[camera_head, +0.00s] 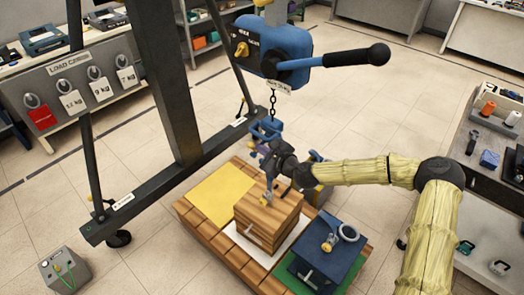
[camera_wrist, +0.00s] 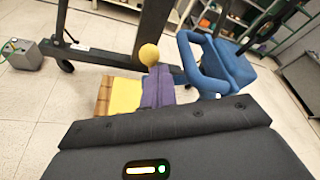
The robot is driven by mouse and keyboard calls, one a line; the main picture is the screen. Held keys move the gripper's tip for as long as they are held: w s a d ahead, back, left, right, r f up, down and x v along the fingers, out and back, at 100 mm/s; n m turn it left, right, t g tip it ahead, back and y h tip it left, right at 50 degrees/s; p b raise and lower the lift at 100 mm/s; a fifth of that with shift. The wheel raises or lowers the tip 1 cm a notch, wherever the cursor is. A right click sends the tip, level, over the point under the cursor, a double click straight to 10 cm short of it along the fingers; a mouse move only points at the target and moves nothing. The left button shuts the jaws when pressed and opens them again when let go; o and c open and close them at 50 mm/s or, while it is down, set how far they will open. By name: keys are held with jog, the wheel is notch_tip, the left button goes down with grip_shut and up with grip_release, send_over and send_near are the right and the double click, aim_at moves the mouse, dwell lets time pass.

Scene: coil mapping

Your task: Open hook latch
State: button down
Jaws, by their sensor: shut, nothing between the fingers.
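The blue hook (camera_head: 266,128) hangs on a chain below the hoist in the head view. It is a large blue loop (camera_wrist: 205,65) at the upper right of the wrist view. A yellow ball knob (camera_wrist: 149,55) shows just at the tips of my gripper (camera_wrist: 156,78). I cannot tell whether they touch. The gripper's purple fingers are together, with nothing held. In the head view my gripper (camera_head: 267,151) is close below the hook, above the wooden crate. The hook's latch is too small and partly hidden to tell how it stands.
The blue hoist (camera_head: 275,45) with its black-handled lever (camera_head: 340,57) is above my arm. A wooden crate (camera_head: 268,222) and a dark blue box (camera_head: 322,250) stand on the pallet (camera_head: 202,222). A dark frame post (camera_head: 165,80) rises left of the hook.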

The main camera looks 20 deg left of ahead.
jog(key=shift+w+r+m+p, duration=0.1)
jog(key=shift+r+m+p, duration=0.2)
jog(key=shift+r+m, duration=0.3)
jog(key=s+d+b, duration=0.3)
jog(key=s+d, duration=0.1)
jog(key=d, duration=0.7)
jog(key=shift+f, duration=0.15)
jog(key=shift+s+a, duration=0.15)
jog(key=shift+s, duration=0.1)
jog(key=shift+s+g, duration=0.1)
jog(key=shift+g, duration=0.3)
